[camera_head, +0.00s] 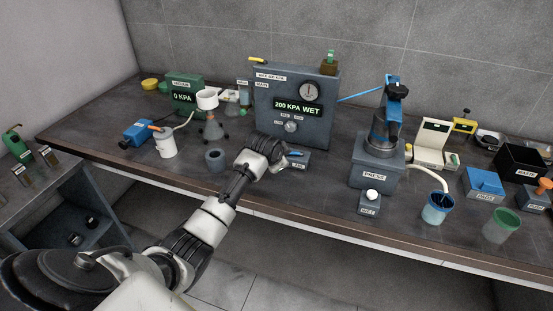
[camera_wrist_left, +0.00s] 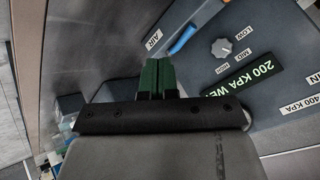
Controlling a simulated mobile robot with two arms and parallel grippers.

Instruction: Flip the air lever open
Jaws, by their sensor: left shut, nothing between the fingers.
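The air lever is a blue handle (camera_head: 294,153) on a small dark box labelled AIR (camera_head: 298,164), in front of the grey regulator panel. It also shows in the left wrist view as a blue handle (camera_wrist_left: 183,39) beside the AIR label (camera_wrist_left: 153,39). My left gripper (camera_head: 275,149) is by the left side of the lever box in the head view, and its wrist partly hides that box. In the left wrist view its green fingers (camera_wrist_left: 157,62) are together and empty, close to the lever with a visible gap. My right gripper is not in view.
The regulator panel (camera_head: 263,104) reads 200 KPA WET and has a knob (camera_head: 291,126) and a gauge (camera_head: 311,91). The press (camera_head: 374,172) stands to the right.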

